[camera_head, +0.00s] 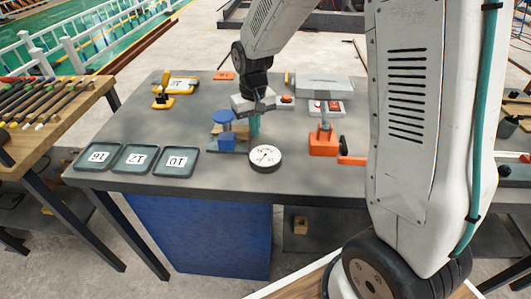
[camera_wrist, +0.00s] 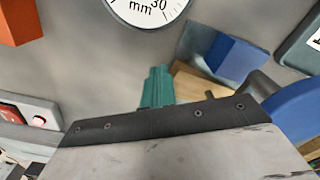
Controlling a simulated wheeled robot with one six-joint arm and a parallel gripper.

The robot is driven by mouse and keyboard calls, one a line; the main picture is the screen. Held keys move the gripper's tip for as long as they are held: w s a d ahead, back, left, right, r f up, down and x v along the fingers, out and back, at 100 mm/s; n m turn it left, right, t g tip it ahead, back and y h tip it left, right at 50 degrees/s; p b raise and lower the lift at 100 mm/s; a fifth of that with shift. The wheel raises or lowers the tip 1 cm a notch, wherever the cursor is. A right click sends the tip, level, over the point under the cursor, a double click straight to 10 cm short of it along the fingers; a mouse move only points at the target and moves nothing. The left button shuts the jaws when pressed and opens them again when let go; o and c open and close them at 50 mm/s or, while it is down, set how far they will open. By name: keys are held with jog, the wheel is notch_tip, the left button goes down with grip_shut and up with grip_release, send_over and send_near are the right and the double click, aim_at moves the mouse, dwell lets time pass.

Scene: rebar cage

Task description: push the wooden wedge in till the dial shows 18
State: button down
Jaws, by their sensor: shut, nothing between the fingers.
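The wooden wedge (camera_wrist: 195,85) shows in the wrist view as a tan piece beside a blue block (camera_wrist: 235,58), partly hidden by the gripper's dark body. In the head view the blue stand with a round top (camera_head: 223,117) is just left of my gripper. The round white dial (camera_head: 265,156) lies in front of the gripper. The wrist view shows its lower part (camera_wrist: 148,8) with "mm" and "30"; I cannot read the value.
Three numbered trays, including the 16 tray (camera_head: 98,157), lie at the table's (camera_head: 215,180) front left. An orange clamp-like stand (camera_head: 323,140) is to the right. A yellow tool (camera_head: 160,100) is at the back left. The table between trays and yellow tool is clear.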

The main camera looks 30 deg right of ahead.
jog(key=shift+s+d, duration=0.25)
jog(key=shift+d, duration=0.75)
jog(key=shift+s+d, duration=0.2)
jog(key=shift+d, duration=0.8)
jog(key=shift+s+d, duration=0.25)
jog(key=shift+d, duration=0.75)
jog(key=shift+w+r, duration=0.1)
jog(key=w+d+r, duration=0.2)
jog(key=w+r, duration=0.1)
jog(key=r, duration=0.1)
jog(key=shift+w+r, duration=0.15)
jog(key=shift+r, duration=0.25)
